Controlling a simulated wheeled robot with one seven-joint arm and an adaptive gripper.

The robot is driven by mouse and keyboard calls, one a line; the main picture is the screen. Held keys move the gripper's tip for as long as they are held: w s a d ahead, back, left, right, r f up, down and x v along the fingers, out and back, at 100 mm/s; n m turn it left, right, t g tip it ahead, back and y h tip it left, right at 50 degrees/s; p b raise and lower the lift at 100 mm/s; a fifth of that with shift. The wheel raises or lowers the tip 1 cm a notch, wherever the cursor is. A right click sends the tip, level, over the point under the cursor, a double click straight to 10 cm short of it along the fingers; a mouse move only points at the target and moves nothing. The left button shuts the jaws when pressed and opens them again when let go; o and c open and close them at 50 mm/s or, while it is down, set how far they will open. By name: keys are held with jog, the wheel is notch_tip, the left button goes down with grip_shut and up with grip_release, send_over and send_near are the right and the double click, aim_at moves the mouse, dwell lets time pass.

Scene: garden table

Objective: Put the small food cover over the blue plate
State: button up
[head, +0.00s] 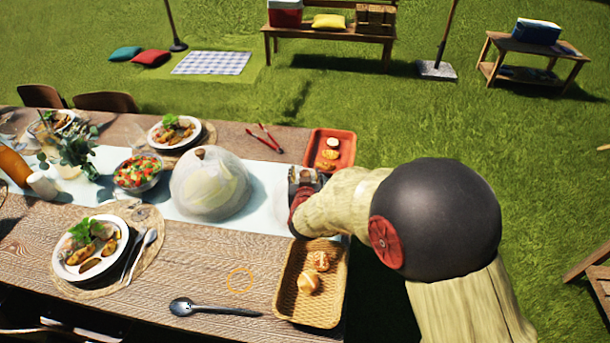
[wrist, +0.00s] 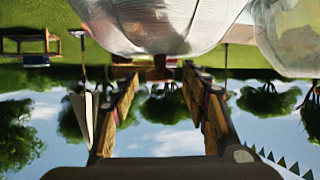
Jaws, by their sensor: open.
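In the wrist view, which is upside down, a clear dome-shaped food cover (wrist: 150,25) with a brown knob (wrist: 160,70) sits ahead of my gripper (wrist: 158,80). The knob shows between the two open fingers; I cannot tell whether they touch it. In the head view my gripper (head: 305,178) is above the table's right part, and a faint pale rounded shape just left of it may be this cover, mostly hidden. A larger clear dome cover (head: 210,190) with a wooden knob stands left of it; a second dome (wrist: 300,35) shows at the wrist view's right. I see no blue plate.
A red tray (head: 331,151) lies behind my gripper and a wicker basket (head: 290,286) with bread in front. Red tongs (head: 265,140), a salad bowl (head: 137,172), a filled plate (head: 72,262) and a dark spoon (head: 215,308) are on the table. Bare wood (head: 200,260) shows at front centre.

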jog(key=v, duration=1.2)
dwell(0.4)
